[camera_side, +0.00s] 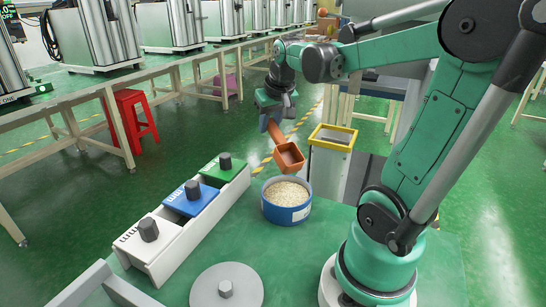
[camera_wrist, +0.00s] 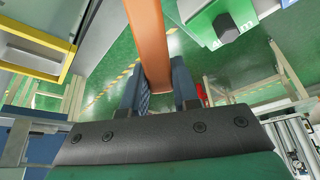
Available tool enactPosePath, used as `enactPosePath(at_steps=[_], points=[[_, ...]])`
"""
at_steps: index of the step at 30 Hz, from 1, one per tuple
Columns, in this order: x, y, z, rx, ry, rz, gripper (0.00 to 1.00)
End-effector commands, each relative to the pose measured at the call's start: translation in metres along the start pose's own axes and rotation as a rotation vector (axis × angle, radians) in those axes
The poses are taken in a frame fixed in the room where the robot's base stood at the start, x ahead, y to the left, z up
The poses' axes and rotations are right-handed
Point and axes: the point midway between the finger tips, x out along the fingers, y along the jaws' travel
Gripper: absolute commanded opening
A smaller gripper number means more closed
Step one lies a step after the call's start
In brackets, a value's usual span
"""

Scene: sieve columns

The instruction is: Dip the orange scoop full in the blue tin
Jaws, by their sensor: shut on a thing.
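The blue tin (camera_side: 287,212) stands on the green table, filled with pale grains (camera_side: 286,194). The orange scoop (camera_side: 289,156) hangs above the tin, tilted down, its square cup apart from the grains; no grains can be made out in the cup. My gripper (camera_side: 268,120) is shut on the scoop's handle. In the wrist view the gripper's blue fingers (camera_wrist: 160,92) close on both sides of the orange handle (camera_wrist: 148,40), and the cup is out of that frame.
A white column with a yellow rim (camera_side: 333,134) stands behind the tin. At left is a white rack with green (camera_side: 223,167), blue (camera_side: 190,199) and white (camera_side: 148,234) lidded sections. A round grey lid (camera_side: 226,288) with a knob lies in front.

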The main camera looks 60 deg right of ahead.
Motion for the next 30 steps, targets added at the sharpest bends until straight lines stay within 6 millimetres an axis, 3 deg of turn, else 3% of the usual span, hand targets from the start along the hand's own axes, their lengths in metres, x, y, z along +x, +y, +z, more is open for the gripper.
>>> enactPosePath(at_steps=[21,30], points=[[0.066,0.0,0.028,-0.001,-0.001,0.0,0.0],[0.078,0.0,0.033,-0.001,-0.001,0.0,0.0]])
